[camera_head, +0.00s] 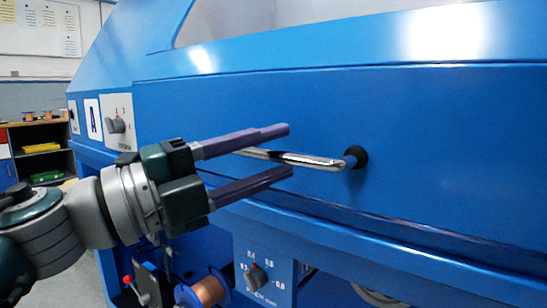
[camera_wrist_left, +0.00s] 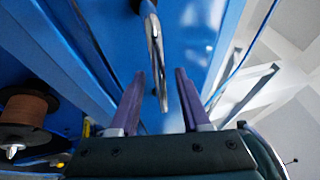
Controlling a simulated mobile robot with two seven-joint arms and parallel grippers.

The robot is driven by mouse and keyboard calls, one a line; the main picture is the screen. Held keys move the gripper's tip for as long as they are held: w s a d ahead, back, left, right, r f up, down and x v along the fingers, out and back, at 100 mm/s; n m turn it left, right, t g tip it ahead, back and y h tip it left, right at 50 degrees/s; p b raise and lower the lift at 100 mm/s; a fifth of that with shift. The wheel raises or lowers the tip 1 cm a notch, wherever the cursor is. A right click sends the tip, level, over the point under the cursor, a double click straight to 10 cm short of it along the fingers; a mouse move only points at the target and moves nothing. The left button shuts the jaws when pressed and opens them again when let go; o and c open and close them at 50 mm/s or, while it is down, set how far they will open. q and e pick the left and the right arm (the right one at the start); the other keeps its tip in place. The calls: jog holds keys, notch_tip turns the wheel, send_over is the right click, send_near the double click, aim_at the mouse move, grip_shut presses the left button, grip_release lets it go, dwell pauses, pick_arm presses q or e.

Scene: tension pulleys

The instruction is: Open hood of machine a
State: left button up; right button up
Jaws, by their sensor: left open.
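The blue machine marked A fills most of the head view, with its blue hood (camera_head: 420,115) closed across the front. A shiny metal bar handle (camera_head: 310,161) sticks out on the hood's front, ending at a black mount on its right. My left gripper (camera_head: 291,151) comes in from the left. Its two purple fingers are open, one above and one below the handle in the picture. In the left wrist view the handle (camera_wrist_left: 155,60) runs down toward the space between the open fingertips (camera_wrist_left: 160,75). I cannot tell whether they touch it. My right gripper is not in view.
Below the hood is a panel with a dial (camera_head: 257,277) and a copper wire spool (camera_head: 207,291); the spool also shows in the left wrist view (camera_wrist_left: 27,108). A knob (camera_head: 117,125) is at the machine's left. A shelf (camera_head: 40,150) stands far left.

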pick_arm(q)
jog(key=shift+w+d, duration=0.2)
jog(key=shift+d, duration=0.1)
grip_shut()
dwell(1.3)
